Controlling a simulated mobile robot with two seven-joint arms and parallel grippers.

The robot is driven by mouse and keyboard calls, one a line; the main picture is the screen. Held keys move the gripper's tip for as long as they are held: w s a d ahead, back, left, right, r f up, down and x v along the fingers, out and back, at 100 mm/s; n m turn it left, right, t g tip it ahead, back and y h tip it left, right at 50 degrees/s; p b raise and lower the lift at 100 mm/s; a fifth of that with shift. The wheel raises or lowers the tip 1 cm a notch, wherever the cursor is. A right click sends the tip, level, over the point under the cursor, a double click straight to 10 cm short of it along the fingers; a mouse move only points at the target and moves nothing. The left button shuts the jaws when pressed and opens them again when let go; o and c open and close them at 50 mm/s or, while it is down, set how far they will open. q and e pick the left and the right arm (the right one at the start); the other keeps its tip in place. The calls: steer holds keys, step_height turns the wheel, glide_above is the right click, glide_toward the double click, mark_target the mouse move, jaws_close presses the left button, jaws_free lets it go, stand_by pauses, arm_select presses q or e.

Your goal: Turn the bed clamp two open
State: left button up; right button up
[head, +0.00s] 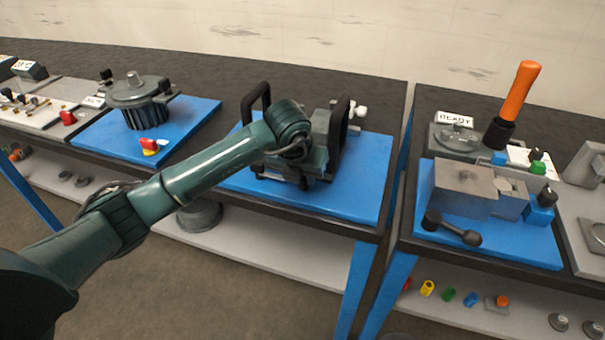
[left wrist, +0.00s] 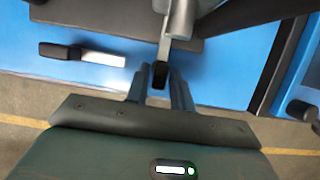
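In the head view, a dark machine (head: 320,130) with two black loop handles sits on a blue mat (head: 345,195) on the middle bench. My left gripper reaches it from the left, and my wrist covers much of it. In the left wrist view, the fingers of my left gripper (left wrist: 160,84) stand apart, one on each side of a black-tipped lever (left wrist: 160,74) with a grey shaft. Narrow gaps seem to show beside the tip. A second lever, black-tipped with a bright metal bar (left wrist: 100,58), lies to the left. No label shows which is clamp two. My right gripper is out of view.
A round dark device (head: 138,92) stands on the left blue mat. The right bench holds an orange-handled tool (head: 518,92), a grey block (head: 463,188) and a black-knobbed lever (head: 455,230). Small coloured parts lie on its lower shelf. A gap separates the benches.

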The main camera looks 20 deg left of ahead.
arm_select(q)
jaws_close()
